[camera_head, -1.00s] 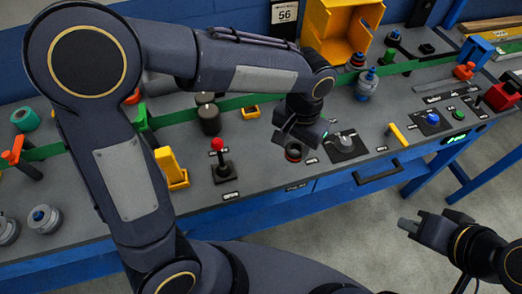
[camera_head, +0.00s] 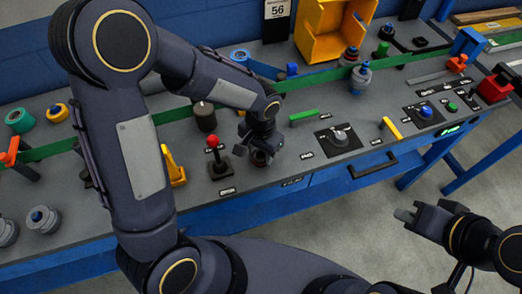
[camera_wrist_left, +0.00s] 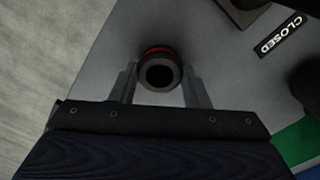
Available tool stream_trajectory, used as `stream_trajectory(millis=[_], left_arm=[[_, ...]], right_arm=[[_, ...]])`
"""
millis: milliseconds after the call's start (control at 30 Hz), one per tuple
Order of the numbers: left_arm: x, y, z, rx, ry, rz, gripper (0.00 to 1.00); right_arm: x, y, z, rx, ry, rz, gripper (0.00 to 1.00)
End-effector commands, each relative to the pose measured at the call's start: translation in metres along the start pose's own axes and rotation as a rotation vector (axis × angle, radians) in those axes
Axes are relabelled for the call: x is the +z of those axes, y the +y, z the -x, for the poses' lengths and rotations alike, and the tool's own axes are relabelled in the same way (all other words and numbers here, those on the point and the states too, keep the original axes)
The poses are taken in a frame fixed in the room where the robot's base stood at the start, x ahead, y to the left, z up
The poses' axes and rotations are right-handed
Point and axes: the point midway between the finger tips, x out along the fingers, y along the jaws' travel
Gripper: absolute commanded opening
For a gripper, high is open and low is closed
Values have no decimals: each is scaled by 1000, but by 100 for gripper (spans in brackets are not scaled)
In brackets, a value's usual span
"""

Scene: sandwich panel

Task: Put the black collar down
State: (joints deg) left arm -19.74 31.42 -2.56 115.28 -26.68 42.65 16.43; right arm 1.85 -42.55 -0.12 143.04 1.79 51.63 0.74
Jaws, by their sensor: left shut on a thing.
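The black collar (camera_head: 261,159) is a short dark ring with a reddish edge, at the front of the bench to the right of the red-knobbed joystick. My left gripper (camera_head: 259,148) is directly above it and shut on it. In the left wrist view the collar (camera_wrist_left: 160,88) sits between the two grey fingers, its dark opening facing the camera and a red-orange band at its far edge. I cannot tell whether its underside touches the bench. My right gripper (camera_head: 405,214) is away from the bench over the floor at the right, and its finger gap is unclear.
The joystick (camera_head: 214,160) stands close to the left of the collar. A green lever (camera_head: 303,117) and a grey rotary knob (camera_head: 340,137) are to the right. A dark cylinder (camera_head: 205,117) stands behind. A "CLOSED" label (camera_wrist_left: 278,34) shows in the wrist view.

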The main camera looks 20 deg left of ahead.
Motion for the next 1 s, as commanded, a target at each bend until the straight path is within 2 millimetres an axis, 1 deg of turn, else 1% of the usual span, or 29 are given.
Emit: stream_trajectory(millis=[100,233,267,400,667,767,800,867,1000], left_arm=[[0,0,0,0,0,0,18],[0,0,-5,0,0,0,18],[0,0,-3,0,0,0,46],[0,0,-3,0,0,0,64],[0,0,-2,0,0,0,64],[0,0,4,0,0,0,64],[-1,0,6,0,3,0,64],[-1,0,15,0,5,0,64],[-2,0,44,0,7,2,64]], right_arm=[[0,0,0,0,0,0,0],[2,2,-4,0,0,0,0],[2,1,-3,0,0,0,0],[1,1,-3,0,0,0,0],[1,1,-2,0,0,0,0],[-2,-1,3,0,0,0,0],[0,0,1,0,0,0,0],[0,0,1,0,0,0,0],[-1,-1,1,0,0,0,0]])
